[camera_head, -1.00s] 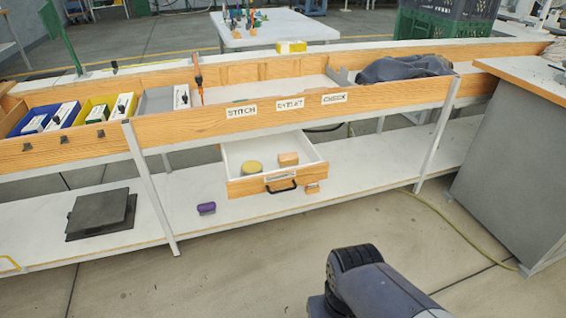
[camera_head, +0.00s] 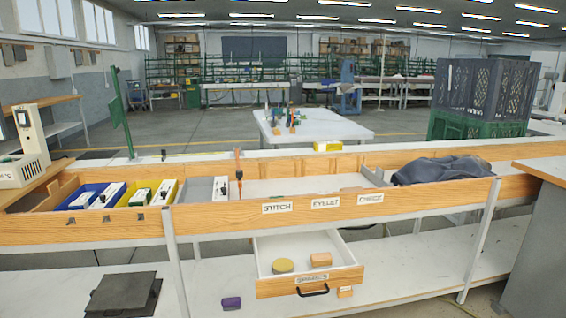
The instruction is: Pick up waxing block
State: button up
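Several small pieces could be the waxing block; I cannot tell which by sight. A round yellow-olive piece (camera_head: 283,266) and a tan block (camera_head: 321,259) lie apart in an open drawer (camera_head: 264,256) under the bench. A purple block (camera_head: 231,303) sits on the lower shelf left of the drawer. My gripper is not in view.
The drawer has a dark handle (camera_head: 313,291). A bench tray (camera_head: 240,218) above it holds blue and yellow bins and a dark cloth (camera_head: 441,170). A dark plate (camera_head: 124,292) lies on the lower shelf (camera_head: 400,262). A grey cabinet (camera_head: 535,255) stands right.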

aim_at(320, 261)
jog(key=i+j+z, duration=0.1)
jog(key=i, duration=0.45)
jog(key=i+j+z, duration=0.15)
jog(key=i, duration=0.4)
jog(key=i+j+z, duration=0.1)
jog(key=i, duration=0.4)
jog(key=j, duration=0.1)
